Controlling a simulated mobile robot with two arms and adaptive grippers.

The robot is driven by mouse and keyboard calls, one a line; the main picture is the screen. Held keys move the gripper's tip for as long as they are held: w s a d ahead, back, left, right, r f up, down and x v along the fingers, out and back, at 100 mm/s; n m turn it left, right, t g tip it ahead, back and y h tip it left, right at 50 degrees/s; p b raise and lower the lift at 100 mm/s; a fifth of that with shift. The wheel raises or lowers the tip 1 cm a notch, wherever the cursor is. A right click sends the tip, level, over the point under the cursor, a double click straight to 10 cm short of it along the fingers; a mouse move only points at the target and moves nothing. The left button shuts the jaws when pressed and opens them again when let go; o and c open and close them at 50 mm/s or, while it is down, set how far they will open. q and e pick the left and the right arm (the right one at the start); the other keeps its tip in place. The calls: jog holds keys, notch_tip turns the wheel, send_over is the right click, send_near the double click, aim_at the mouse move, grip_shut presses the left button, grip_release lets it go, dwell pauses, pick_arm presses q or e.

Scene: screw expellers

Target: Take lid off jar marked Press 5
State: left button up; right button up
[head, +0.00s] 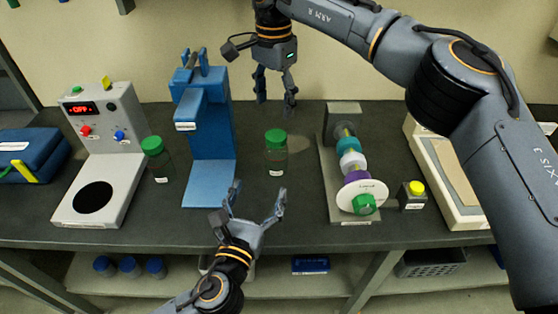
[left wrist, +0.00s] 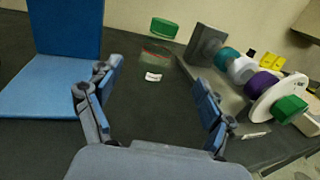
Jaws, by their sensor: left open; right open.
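A clear jar (head: 276,162) with a green lid (head: 276,137) stands upright on the dark bench in the middle. Its lid (left wrist: 163,29) also shows in the left wrist view, ahead between my fingers. A second jar (head: 158,167) with a green lid (head: 152,145) stands further left, between the grey device and the blue press. Both jar labels are too small to read. My left gripper (head: 259,196) is open and empty, in front of the middle jar and apart from it. My right gripper (head: 276,99) is open and empty, above and behind the middle jar.
A blue press (head: 205,125) stands left of the middle jar. A screw expeller (head: 349,160) with coloured discs stands to its right, beside a yellow button box (head: 413,195). A grey device (head: 110,140) stands at the left. The bench right around the middle jar is clear.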

aim_at(273, 158)
pick_arm(q)
jog(key=shift+w+d+f, duration=0.1)
jog(key=shift+w+f, duration=0.1)
jog(key=shift+f, duration=0.4)
pick_arm(e)
jog(key=shift+w+d+f, duration=0.1)
jog(key=shift+w+f, duration=0.1)
jog(key=shift+f, duration=0.4)
pick_arm(q)
jog(key=shift+w, duration=0.35)
pick_arm(e)
jog(key=shift+w+f, duration=0.1)
jog(key=shift+w, duration=0.15)
pick_arm(q)
jog(key=x, duration=1.3)
jog(key=shift+w+d, duration=0.2)
jog(key=shift+w, duration=0.05)
jog(key=shift+c, duration=0.2)
